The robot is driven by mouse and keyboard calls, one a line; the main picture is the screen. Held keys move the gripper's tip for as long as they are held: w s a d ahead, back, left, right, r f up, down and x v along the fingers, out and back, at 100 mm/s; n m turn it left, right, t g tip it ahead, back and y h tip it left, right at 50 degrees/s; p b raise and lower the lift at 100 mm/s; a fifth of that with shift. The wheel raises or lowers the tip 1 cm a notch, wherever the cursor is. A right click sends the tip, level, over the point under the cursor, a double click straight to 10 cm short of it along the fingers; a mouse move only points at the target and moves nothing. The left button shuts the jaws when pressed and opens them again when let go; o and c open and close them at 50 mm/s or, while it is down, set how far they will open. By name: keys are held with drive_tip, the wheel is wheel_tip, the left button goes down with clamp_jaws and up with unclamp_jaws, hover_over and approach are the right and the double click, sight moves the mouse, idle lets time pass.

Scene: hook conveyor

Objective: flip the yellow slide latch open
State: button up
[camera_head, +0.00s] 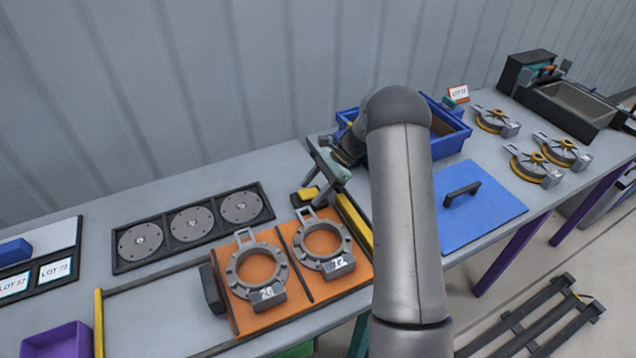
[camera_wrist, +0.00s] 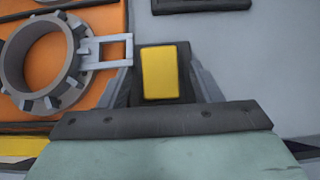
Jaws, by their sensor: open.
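The yellow slide latch (camera_head: 308,194) is a small yellow block on a black base, just behind the orange pallet. In the wrist view the yellow block (camera_wrist: 166,72) stands near the middle, right in front of my gripper. My gripper (camera_head: 322,177) is open, with its grey fingers showing on either side of the black base in the wrist view. I cannot tell whether they touch it. No object shows held in it. My arm hides part of the bench to the right.
The orange pallet (camera_head: 258,305) bears two grey rings with loop handles, tagged 20 (camera_head: 256,271) and 12 (camera_head: 323,246); one handle is close beside the latch. A black tray (camera_head: 120,266) of grey discs lies left. A blue bin (camera_head: 454,137) and blue lid (camera_head: 485,208) are right.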

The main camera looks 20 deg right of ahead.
drive_tip(key=b+v, duration=0.3)
drive_tip(key=v, duration=1.4)
drive_tip(key=shift+d, duration=0.15)
drive_tip(key=shift+r, duration=0.1)
drive_tip(key=s+a+r+n+h, duration=0.2)
drive_tip(key=s+a+r+n, duration=0.1)
drive_tip(key=s+a, duration=0.3)
drive_tip(key=s+a+r+n+h, duration=0.2)
drive_tip(key=s+a+r+n, duration=0.15)
drive_tip(key=s, duration=0.35)
drive_tip(key=s+a+f+n+t+h, duration=0.1)
drive_tip(key=s+n, duration=0.3)
drive_tip(key=s, duration=0.7)
drive_tip(key=s+a+f+n+t+h, duration=0.1)
drive_tip(key=s+a+f+n+h, duration=0.2)
drive_tip(key=s, duration=0.9)
drive_tip(key=shift+f+n+t+h, duration=0.35)
drive_tip(key=shift+f+n, duration=0.45)
drive_tip(key=shift+n, duration=0.35)
drive_tip(key=shift+a, duration=0.1)
